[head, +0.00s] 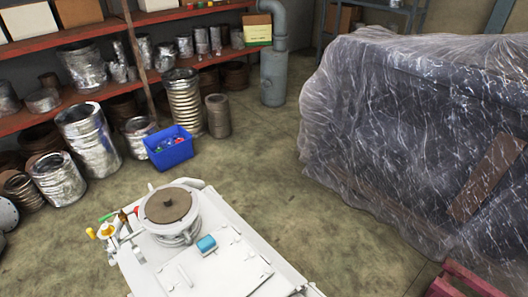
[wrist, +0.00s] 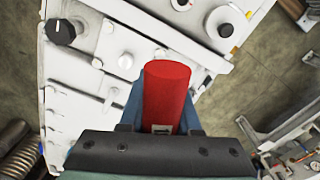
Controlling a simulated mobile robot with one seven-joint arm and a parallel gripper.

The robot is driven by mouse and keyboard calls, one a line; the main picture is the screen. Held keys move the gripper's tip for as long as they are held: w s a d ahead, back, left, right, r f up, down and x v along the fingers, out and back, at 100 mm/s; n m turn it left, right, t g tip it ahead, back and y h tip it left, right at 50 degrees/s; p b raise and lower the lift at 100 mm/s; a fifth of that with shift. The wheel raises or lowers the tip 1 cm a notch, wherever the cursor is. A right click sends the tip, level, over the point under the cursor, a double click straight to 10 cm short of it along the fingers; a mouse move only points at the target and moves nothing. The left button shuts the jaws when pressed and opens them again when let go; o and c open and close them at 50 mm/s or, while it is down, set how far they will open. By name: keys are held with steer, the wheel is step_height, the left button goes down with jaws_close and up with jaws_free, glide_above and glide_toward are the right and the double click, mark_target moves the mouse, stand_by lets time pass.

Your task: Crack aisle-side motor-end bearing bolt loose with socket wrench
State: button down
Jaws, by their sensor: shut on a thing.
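In the wrist view my gripper (wrist: 162,118) is shut on a thick red cylindrical handle (wrist: 167,92), with a blue finger on each side of it. The handle looks like that of a tool; its working end is hidden, so I cannot tell whether a socket is fitted. Behind it is a white surface (wrist: 85,70) with a black knob (wrist: 60,32) and several white round fittings. The handle overlaps this surface in the picture; I cannot tell whether they touch. I cannot make out the bearing bolt in either view. My gripper does not show in the head view.
A blue bin (head: 168,152) stands on the floor before red shelves (head: 110,83) with metal ducts. A plastic-covered bulk (head: 410,130) fills the right. Several coloured-handled tools (head: 108,230) sit beside a white unit, possibly mine. The floor between (head: 275,190) is clear.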

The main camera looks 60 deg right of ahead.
steer(key=shift+f+b, duration=1.55)
steer(key=shift+f, duration=1.1)
steer(key=shift+f, duration=0.7)
steer(key=shift+r, duration=0.1)
steer(key=shift+n+p, duration=0.35)
steer(key=shift+n, duration=1.05)
steer(key=shift+r+p, duration=2.55)
steer(key=shift+p, duration=0.05)
